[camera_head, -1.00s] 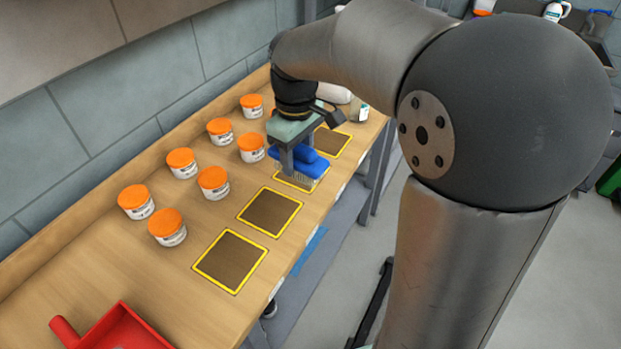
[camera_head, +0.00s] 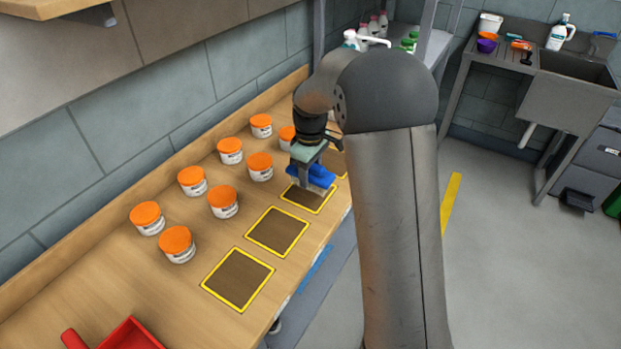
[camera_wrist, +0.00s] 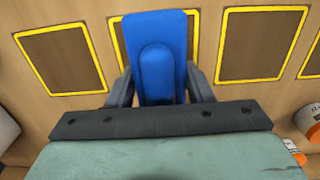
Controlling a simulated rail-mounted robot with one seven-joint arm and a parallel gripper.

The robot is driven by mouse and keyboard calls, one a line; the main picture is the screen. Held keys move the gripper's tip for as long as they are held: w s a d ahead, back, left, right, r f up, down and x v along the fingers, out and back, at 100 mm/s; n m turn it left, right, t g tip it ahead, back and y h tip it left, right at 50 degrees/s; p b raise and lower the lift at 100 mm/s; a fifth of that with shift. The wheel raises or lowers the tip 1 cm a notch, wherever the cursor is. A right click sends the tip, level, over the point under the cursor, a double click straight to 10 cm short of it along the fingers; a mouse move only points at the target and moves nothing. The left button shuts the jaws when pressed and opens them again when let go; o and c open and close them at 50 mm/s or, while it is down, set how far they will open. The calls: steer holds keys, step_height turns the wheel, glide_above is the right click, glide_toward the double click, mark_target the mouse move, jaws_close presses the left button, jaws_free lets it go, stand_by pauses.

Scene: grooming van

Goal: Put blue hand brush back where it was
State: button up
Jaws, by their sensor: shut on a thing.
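The blue hand brush (camera_head: 318,176) is held in my gripper (camera_head: 311,172) near the far end of the wooden bench. In the wrist view the brush (camera_wrist: 155,55) lies between the two dark fingers of my gripper (camera_wrist: 158,88), which are shut on it. In the head view it is over or just beside a yellow-bordered brown square (camera_head: 308,199). In the wrist view it covers the middle of one such square (camera_wrist: 120,45). I cannot tell whether its bristles touch the bench.
Nearer yellow-bordered squares (camera_head: 277,232) (camera_head: 238,279) are empty. Several orange-lidded jars (camera_head: 223,202) stand to the left of the squares, close to my gripper. A red dustpan-like container (camera_head: 130,335) is at the near end. A sink (camera_head: 575,85) stands at the back right.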

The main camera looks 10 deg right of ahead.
mark_target(311, 181)
steer(key=shift+w+d+f, duration=0.1)
steer(key=shift+w+f, duration=0.05)
steer(key=shift+f, duration=1.5)
steer(key=shift+f, duration=0.2)
steer(key=o, duration=0.9)
steer(key=shift+r, duration=0.1)
